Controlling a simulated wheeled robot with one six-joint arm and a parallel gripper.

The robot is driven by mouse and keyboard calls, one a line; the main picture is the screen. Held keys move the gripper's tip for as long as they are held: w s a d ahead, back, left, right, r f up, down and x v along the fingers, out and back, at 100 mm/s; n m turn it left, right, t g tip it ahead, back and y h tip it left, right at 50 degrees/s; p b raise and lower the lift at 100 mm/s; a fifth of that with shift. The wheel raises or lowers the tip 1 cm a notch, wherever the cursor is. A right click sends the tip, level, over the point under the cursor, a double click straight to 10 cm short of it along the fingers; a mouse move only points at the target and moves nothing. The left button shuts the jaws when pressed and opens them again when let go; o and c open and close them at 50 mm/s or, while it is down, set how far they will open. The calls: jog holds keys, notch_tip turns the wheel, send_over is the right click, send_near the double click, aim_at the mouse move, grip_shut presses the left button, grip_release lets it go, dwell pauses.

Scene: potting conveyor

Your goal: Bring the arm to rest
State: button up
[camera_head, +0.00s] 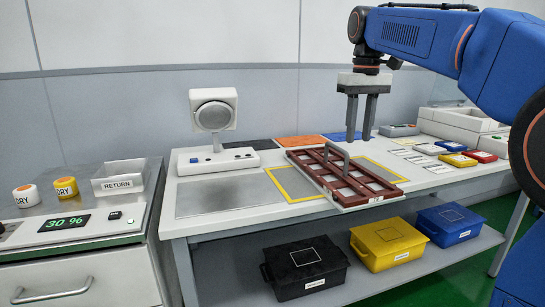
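My blue arm (412,32) reaches in from the right. My gripper (359,138) points straight down above the white table (265,212). Its two dark fingers are apart, with nothing visible between them. A dark red tray (388,191) with a grey handle and pale compartments lies on the table, over a yellow-outlined area. The fingertips appear above and behind the tray and look clear of it.
A white device with a round face (213,115) stands at the back left. Yellow, red and blue small boxes (457,160) sit at the right. Black, yellow and blue bins (388,243) stand on the lower shelf. A counter with a RETURN bin (118,184) is at left.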

jog(key=s+d+f+m+t, duration=0.1)
jog(key=s+d+f+t, duration=0.1)
jog(key=s+f, duration=1.3)
jog(key=s+d+f+m+t, duration=0.2)
jog(key=s+d+f, duration=0.2)
jog(key=s+f, duration=1)
jog(key=shift+s+d+f, duration=0.15)
jog(key=shift+s+f, duration=0.2)
jog(key=shift+s, duration=0.8)
